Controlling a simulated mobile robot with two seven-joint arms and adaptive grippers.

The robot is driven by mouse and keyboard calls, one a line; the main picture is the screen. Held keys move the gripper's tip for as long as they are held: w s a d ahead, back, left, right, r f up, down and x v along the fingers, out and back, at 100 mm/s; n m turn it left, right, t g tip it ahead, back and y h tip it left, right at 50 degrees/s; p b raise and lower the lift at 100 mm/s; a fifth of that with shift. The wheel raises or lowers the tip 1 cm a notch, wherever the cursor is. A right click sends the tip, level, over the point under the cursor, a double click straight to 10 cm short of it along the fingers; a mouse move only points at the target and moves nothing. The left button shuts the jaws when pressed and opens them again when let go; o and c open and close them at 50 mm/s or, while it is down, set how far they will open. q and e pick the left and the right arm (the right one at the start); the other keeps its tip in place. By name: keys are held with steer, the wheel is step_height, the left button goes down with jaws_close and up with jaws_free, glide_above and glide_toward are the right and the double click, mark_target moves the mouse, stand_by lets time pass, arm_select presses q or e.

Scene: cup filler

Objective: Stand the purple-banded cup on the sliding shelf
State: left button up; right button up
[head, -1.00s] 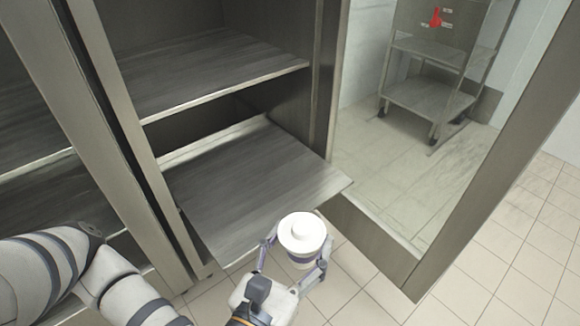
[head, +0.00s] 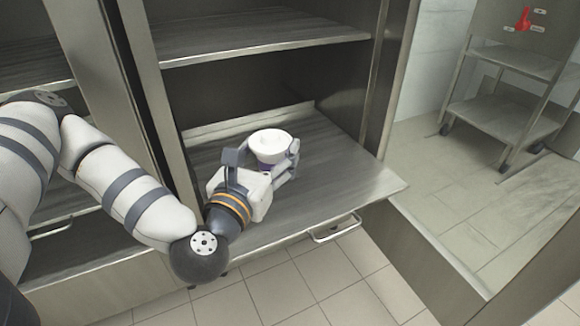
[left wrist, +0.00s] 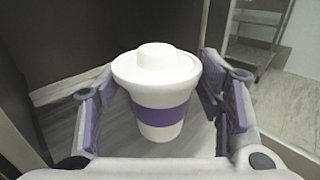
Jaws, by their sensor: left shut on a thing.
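The purple-banded cup (head: 270,145) is white with a white lid and is upright over the pulled-out sliding shelf (head: 345,178). My left gripper (head: 272,166) is shut on the cup, reaching in from the shelf's front left. In the left wrist view the cup (left wrist: 158,92) stands between the two fingers, its purple band facing me. The gripper hides the cup's lower part in the head view. I cannot tell whether its base touches the shelf. My right gripper is not in view.
A fixed shelf (head: 250,38) spans the cabinet above and behind the sliding shelf. A cabinet post (head: 150,100) stands close to my left arm. The right part of the sliding shelf is bare. A wheeled cart (head: 510,105) stands far right.

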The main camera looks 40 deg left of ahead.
arm_select(q)
steer(key=shift+w+a+f+b, duration=0.4)
steer(key=shift+w+f+b, duration=0.65)
steer(key=shift+w+f, duration=1.15)
steer(key=shift+w+a+f+b, duration=0.4)
steer(key=shift+w+f+b, duration=0.6)
steer(key=shift+w+f, duration=1.2)
steer(key=shift+w+a+f+b, duration=0.4)
steer(key=shift+w+f+b, duration=0.65)
steer(key=shift+w+f, duration=1.1)
steer(key=o, duration=1.2)
steer(key=shift+r, duration=0.1)
steer(key=shift+c, duration=0.2)
steer(key=shift+o, duration=0.5)
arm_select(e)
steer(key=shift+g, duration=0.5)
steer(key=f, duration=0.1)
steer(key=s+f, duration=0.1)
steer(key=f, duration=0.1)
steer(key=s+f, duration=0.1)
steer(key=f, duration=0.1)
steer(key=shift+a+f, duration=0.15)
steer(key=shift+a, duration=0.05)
arm_select(q)
steer(key=shift+r, duration=0.1)
